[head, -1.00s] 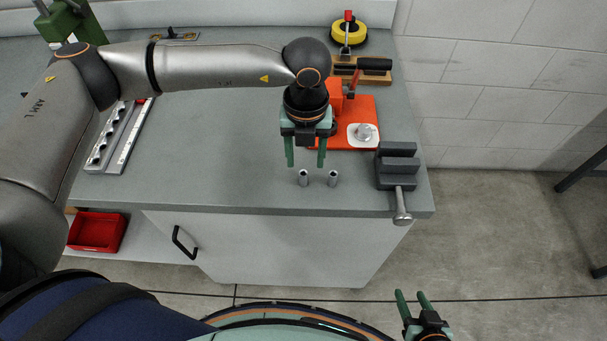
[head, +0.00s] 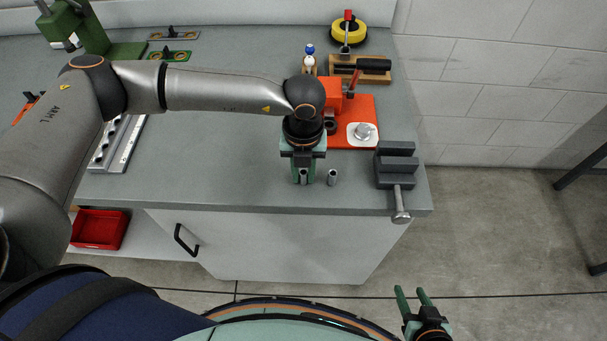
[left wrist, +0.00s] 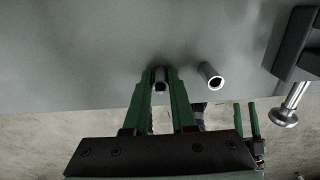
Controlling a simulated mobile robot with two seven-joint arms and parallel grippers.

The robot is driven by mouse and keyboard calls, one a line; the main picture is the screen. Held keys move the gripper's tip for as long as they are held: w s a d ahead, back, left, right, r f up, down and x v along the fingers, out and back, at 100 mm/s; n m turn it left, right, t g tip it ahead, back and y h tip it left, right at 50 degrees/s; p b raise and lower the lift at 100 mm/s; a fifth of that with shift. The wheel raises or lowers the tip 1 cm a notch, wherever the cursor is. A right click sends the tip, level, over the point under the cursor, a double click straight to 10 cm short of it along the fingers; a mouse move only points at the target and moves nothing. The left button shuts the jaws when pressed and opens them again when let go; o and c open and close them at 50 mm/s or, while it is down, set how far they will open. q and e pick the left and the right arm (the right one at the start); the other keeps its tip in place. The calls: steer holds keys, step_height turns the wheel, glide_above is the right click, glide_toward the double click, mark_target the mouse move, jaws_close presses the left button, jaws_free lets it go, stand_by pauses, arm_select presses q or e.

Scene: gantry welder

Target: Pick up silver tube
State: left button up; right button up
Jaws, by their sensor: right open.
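Two short silver tubes stand upright near the front edge of the grey workbench (head: 235,165). The left silver tube (left wrist: 161,80) is between the fingers of my left gripper (head: 303,178), which look closed against its sides; its hollow end shows in the left wrist view. In the head view the fingers partly hide this tube. The other silver tube (head: 332,177) stands free just to the right, and also shows in the left wrist view (left wrist: 211,76). My right gripper (head: 413,297) is open and empty, low in front of the bench.
A dark grey vise (head: 396,167) with a round-ended handle stands right of the tubes. An orange fixture plate (head: 362,108) lies behind them. The bench is clear between rail and tubes.

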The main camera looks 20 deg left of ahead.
arm_select(q)
jaws_close()
steer(key=shift+r, duration=0.1)
